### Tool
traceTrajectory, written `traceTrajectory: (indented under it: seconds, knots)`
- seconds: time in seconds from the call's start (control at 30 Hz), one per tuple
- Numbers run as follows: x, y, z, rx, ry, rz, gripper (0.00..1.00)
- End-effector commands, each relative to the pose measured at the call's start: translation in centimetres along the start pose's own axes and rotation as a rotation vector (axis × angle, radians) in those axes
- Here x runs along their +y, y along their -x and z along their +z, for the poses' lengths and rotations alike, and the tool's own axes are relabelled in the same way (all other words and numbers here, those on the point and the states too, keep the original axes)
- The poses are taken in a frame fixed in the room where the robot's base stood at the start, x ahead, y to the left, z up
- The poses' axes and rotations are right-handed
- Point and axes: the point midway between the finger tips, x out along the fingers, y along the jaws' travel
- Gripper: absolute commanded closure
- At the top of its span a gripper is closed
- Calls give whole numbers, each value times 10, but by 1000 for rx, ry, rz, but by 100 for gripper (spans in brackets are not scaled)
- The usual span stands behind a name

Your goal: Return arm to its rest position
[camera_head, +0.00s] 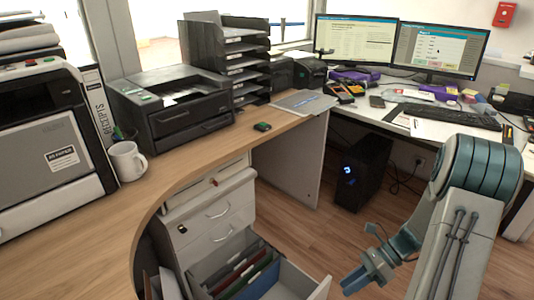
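My arm (465,210) rises at the right of the head view, grey with dark teal bands at its bent upper joint. Its forearm reaches down and left to my gripper (362,278), a small blue-grey one near the bottom edge. The gripper hangs over the wooden floor, right of the open drawer and apart from the desks. I see nothing held in it. The gap between its fingers is too small to make out.
An open file drawer (318,287) with hanging folders juts out at bottom centre. A wooden counter (60,235) carries a white mug (127,161) and printers. A black computer tower (362,172) stands under the monitor desk. The floor (320,235) between is clear.

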Motion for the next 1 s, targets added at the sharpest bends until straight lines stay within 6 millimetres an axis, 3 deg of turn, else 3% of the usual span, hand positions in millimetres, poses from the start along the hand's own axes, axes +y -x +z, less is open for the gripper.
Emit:
traceTrajectory:
  seconds: [0.03, 0.4, 0.7, 1.0]
  knots:
    - [20, 16, 26, 58, 83, -10, 70]
    - [119, 76, 128, 452, 684, -29, 70]
    - [199, 120, 199, 771, 1174, -3, 70]
    - [271, 160, 256, 1082, 1626, 52, 70]
